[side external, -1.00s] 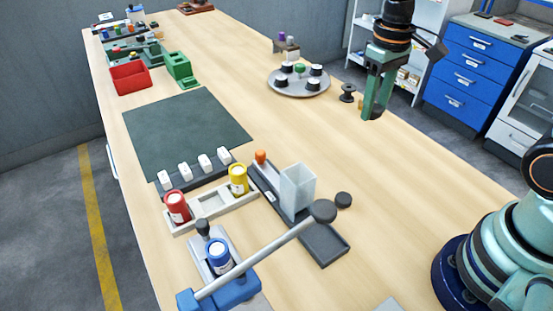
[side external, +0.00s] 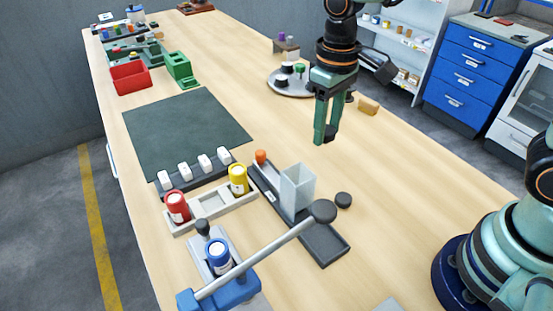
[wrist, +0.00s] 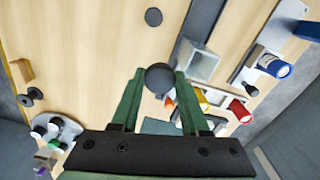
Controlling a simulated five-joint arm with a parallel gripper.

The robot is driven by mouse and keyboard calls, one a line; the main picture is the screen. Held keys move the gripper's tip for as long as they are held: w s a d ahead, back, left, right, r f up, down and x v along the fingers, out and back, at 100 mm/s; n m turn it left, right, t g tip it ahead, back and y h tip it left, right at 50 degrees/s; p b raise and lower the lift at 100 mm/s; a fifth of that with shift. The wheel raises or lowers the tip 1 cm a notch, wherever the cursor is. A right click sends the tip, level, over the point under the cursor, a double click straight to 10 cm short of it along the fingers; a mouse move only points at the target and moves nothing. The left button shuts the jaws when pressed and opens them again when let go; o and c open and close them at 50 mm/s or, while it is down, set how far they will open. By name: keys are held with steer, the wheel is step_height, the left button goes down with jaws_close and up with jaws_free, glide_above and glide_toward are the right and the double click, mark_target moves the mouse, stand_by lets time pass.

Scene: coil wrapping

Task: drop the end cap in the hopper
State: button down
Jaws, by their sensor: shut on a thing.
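My gripper (side external: 325,137) is above the bare table, behind and right of the clear hopper (side external: 298,187), and apart from it. In the wrist view its fingertips (wrist: 160,76) are shut on a dark round end cap (wrist: 160,80). The hopper, a translucent open-topped box, also shows in the wrist view (wrist: 201,63), right of the held cap. It stands on a dark base beside an orange knob (side external: 260,156).
Another dark disc (side external: 343,200) lies on the table right of the hopper. A lever with a round knob (side external: 323,211) reaches over a dark tray (side external: 324,245). Red (side external: 177,207) and yellow (side external: 238,179) spools stand left. A turntable (side external: 287,88) lies behind my gripper.

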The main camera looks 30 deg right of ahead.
steer(key=n, duration=0.1)
glide_above(301, 165)
steer(key=s+a, duration=0.2)
steer(key=f, duration=0.1)
steer(key=shift+f, duration=1.85)
steer(key=shift+s+f, duration=0.1)
steer(key=shift+f, duration=0.1)
steer(key=shift+c, duration=1.6)
jaws_free()
